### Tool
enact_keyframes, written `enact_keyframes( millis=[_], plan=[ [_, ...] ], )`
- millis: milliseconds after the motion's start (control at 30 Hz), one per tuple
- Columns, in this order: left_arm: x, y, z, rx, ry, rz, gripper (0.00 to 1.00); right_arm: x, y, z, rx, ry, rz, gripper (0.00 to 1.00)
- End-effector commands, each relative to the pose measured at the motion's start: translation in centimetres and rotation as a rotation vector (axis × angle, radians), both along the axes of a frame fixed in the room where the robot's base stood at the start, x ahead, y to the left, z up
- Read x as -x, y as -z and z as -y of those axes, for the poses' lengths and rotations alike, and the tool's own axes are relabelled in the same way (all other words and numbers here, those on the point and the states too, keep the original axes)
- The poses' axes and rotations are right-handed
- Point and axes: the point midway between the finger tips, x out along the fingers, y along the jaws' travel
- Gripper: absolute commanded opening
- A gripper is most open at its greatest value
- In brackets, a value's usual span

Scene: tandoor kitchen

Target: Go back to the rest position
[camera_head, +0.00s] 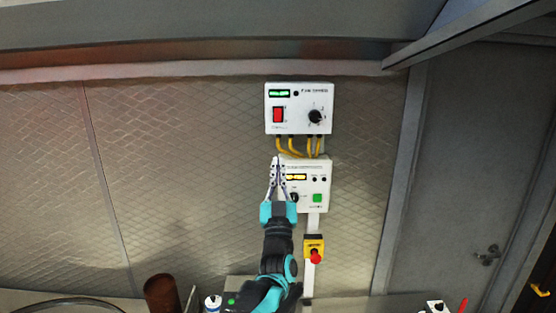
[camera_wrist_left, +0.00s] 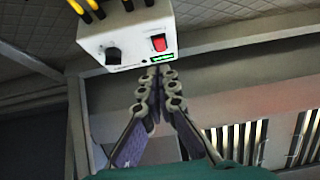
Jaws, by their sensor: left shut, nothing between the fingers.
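My left gripper (camera_head: 277,163) points up in front of the wall, with its fingers together and nothing between them. In the head view it overlaps the left edge of the lower white control box (camera_head: 319,190), which has a yellow-lit display, a black knob and a green button. Above it is the upper white control box (camera_head: 298,98), with a green display, a red switch and a black knob. In the left wrist view the shut fingers (camera_wrist_left: 158,75) point toward the upper box (camera_wrist_left: 130,38); I cannot tell whether they touch it. My right gripper is not in view.
Yellow cables (camera_head: 290,149) join the two boxes. A yellow box with a red emergency button (camera_head: 315,257) hangs below. A brown cylinder (camera_head: 161,294) and a small white bottle (camera_head: 212,303) stand at the bottom edge. A grey door (camera_head: 460,170) is at right.

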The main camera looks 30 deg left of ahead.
Motion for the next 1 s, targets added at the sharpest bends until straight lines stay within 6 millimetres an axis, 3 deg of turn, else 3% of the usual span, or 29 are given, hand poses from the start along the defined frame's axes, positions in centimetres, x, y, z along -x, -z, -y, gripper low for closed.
enact_keyframes(
  millis=[533,667,767,867,1000],
  plan=[
    [0.1,0.1,0.0,0.001,0.000,-0.001,0.00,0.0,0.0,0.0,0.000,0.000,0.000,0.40],
    [-0.2,1.8,1.0,0.009,0.034,-0.043,0.00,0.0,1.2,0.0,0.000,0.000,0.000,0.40],
    [-0.7,6.2,3.3,0.034,0.119,-0.156,0.00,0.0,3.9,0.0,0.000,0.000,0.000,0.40],
    [-0.8,13.0,6.8,0.077,0.234,-0.333,0.00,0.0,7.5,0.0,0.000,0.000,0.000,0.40],
    [1.0,23.3,11.3,0.145,0.362,-0.598,0.00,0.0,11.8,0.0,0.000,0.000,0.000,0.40]
  ],
)
